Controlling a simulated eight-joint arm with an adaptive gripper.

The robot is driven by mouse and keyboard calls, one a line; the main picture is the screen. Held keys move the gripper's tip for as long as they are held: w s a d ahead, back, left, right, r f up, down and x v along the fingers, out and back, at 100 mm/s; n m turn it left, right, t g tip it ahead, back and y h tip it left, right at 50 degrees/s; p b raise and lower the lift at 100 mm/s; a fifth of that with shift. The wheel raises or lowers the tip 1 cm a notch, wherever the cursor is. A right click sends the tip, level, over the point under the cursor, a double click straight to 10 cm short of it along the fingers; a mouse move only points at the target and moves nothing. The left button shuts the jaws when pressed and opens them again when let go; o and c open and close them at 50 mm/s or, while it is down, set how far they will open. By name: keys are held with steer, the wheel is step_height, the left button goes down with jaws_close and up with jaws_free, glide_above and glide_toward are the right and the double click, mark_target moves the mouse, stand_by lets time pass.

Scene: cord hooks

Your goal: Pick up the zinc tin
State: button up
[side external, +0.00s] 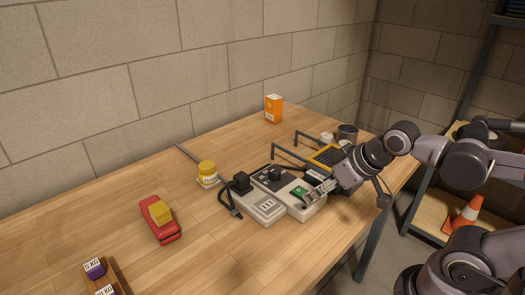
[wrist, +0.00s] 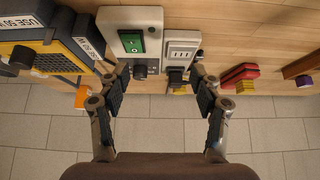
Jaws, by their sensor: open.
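A grey, metal-looking cylindrical tin (side external: 347,132) stands at the far right of the bench, behind my wrist. It is the likeliest zinc tin, though I read no label on it. I cannot make it out for sure in the wrist view. My gripper (side external: 322,188) is over the pale switch box (side external: 303,199), nearer the camera than the tin and apart from it. In the wrist view my gripper (wrist: 160,92) is open, its fingers spread with nothing held between them. The switch box with a green switch (wrist: 135,40) lies ahead of the fingers.
Black brackets (side external: 290,152) stand near the case. An orange box (side external: 274,108) is behind. The left bench holds a red item (side external: 160,222).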

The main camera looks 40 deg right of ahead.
steer(key=shift+o, duration=0.3)
steer(key=o, duration=0.7)
steer(key=w+d+r+m+g+h, duration=0.2)
steer(key=w+d+r+m, duration=0.35)
steer(key=w+d, duration=0.35)
steer(key=m+g+h, duration=0.3)
steer(key=m+g, duration=0.2)
steer(key=m, duration=0.8)
glide_above(348, 132)
steer(key=a, duration=0.6)
steer(key=shift+n, duration=0.25)
steer(key=f, duration=0.7)
steer(key=s+f, duration=0.1)
steer(key=f, duration=0.2)
steer(key=shift+d+f, duration=0.25)
steer(key=shift+f, duration=0.1)
steer(key=shift+y, duration=0.3)
steer(key=shift+s+x, duration=0.15)
steer(key=shift+x, duration=1.3)
steer(key=shift+s+x, duration=0.15)
steer(key=shift+x, duration=1.3)
